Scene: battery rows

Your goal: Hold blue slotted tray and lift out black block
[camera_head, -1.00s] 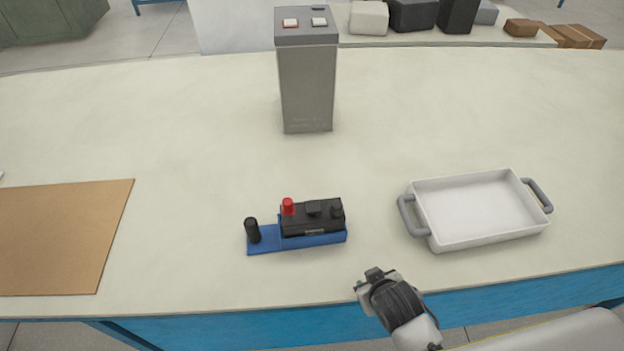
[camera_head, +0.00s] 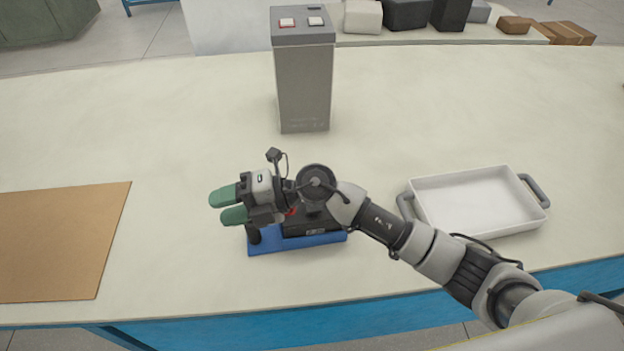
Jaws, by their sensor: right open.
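The blue slotted tray (camera_head: 275,246) lies on the table near its front edge. The black block (camera_head: 318,227) sits in the tray's right part, largely hidden behind my right arm. A black upright post (camera_head: 254,236) stands at the tray's left end, its top covered by my gripper. My right gripper (camera_head: 226,205) reaches over the tray, its green fingers pointing left and apart, with nothing between them. The red knob on the block is mostly hidden. My left gripper is not in view.
A white tray with grey handles (camera_head: 480,232) stands to the right, close to my right arm. A grey box with two buttons (camera_head: 303,85) stands behind. A brown board (camera_head: 60,240) lies at left. The table between is clear.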

